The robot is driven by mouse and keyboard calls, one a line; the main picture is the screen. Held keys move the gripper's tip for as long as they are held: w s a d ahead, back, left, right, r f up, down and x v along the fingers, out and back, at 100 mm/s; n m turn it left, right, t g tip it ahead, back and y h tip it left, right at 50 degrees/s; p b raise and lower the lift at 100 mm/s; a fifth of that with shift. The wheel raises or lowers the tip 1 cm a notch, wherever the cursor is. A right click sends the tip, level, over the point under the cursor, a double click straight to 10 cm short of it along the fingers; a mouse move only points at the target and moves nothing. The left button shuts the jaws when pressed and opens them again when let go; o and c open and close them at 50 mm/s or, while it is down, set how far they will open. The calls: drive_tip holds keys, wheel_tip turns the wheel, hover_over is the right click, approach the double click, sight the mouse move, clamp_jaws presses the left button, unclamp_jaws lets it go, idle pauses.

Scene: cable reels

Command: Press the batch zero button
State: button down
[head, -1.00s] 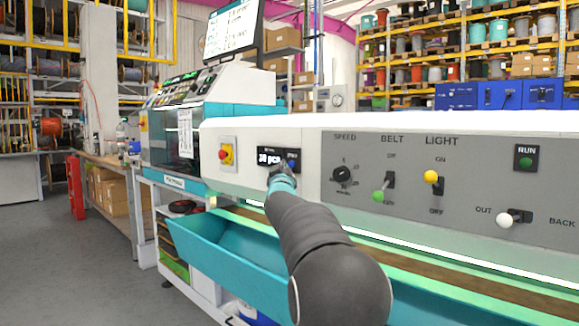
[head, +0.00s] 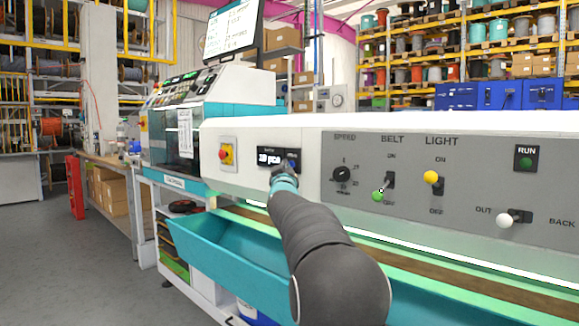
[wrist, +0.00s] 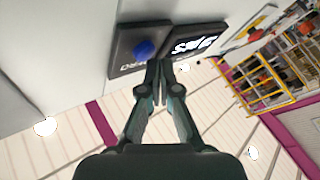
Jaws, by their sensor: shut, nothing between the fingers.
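The blue batch zero button (wrist: 145,48) sits on a dark panel with partly visible lettering, in the wrist view at upper middle. It also shows in the head view (head: 292,164), right of the lit piece-count display (head: 269,157). The same display (wrist: 195,45) shows beside the button in the wrist view. My gripper (wrist: 159,64) is shut and empty, its fingertips together just below and right of the button in that picture. In the head view my gripper (head: 281,167) is at the panel's lower edge. I cannot tell whether the tips touch the panel.
A speed knob (head: 342,174), green belt lever (head: 378,195), yellow light lever (head: 431,177) and white lever (head: 504,220) lie to the right. A teal trough (head: 225,255) runs below.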

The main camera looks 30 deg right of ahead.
drive_tip(key=shift+w+d, duration=0.15)
drive_tip(key=shift+d, duration=0.25)
idle(0.6)
drive_tip(key=shift+a, duration=0.1)
drive_tip(key=shift+s+a, duration=0.3)
drive_tip(key=shift+a, duration=0.4)
drive_tip(key=a, duration=0.1)
drive_tip(key=s+a, duration=0.1)
drive_tip(key=a, duration=0.2)
drive_tip(key=shift+s+a, duration=0.35)
idle(0.9)
